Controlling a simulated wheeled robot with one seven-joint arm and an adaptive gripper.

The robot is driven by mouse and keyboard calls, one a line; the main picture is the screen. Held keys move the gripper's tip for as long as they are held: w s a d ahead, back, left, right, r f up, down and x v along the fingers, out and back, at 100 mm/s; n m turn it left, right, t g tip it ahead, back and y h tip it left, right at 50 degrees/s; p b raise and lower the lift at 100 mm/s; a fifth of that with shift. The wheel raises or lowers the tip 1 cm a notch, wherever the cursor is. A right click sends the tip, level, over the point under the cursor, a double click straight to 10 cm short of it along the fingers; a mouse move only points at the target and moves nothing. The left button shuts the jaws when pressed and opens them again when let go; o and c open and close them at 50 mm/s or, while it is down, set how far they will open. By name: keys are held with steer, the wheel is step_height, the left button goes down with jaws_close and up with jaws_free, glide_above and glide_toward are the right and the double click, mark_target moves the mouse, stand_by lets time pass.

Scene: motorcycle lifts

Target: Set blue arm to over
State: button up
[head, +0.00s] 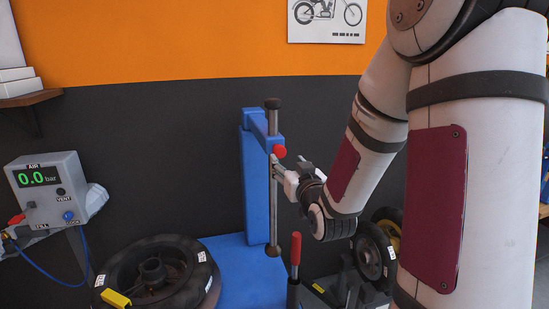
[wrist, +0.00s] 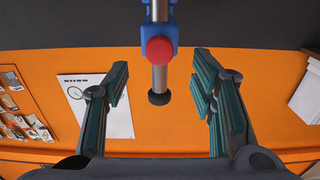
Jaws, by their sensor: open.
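The blue arm (head: 261,124) reaches from the top of a blue column (head: 252,185) and carries an upright steel rod (head: 272,205) with a red knob (head: 280,152) beside it. The rod has dark end caps at top and bottom. In the wrist view the blue arm (wrist: 160,37), red knob (wrist: 159,50) and rod (wrist: 160,78) show at upper centre, between the two fingers in the picture. My gripper (head: 277,168) is open, close to the rod just below the red knob; in the wrist view its fingers (wrist: 160,88) stand apart with nothing gripped. Whether a finger touches the rod is unclear.
A tyre on a wheel (head: 158,272) lies at the lower left, with a yellow piece (head: 116,298) at its edge. A red-handled lever (head: 295,250) stands below my gripper. An air box (head: 50,190) is at left. Another wheel (head: 372,250) stands behind my arm.

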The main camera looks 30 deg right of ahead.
mark_target(280, 153)
steer(key=x, duration=0.8)
steer(key=shift+w+p, duration=0.3)
jaws_close()
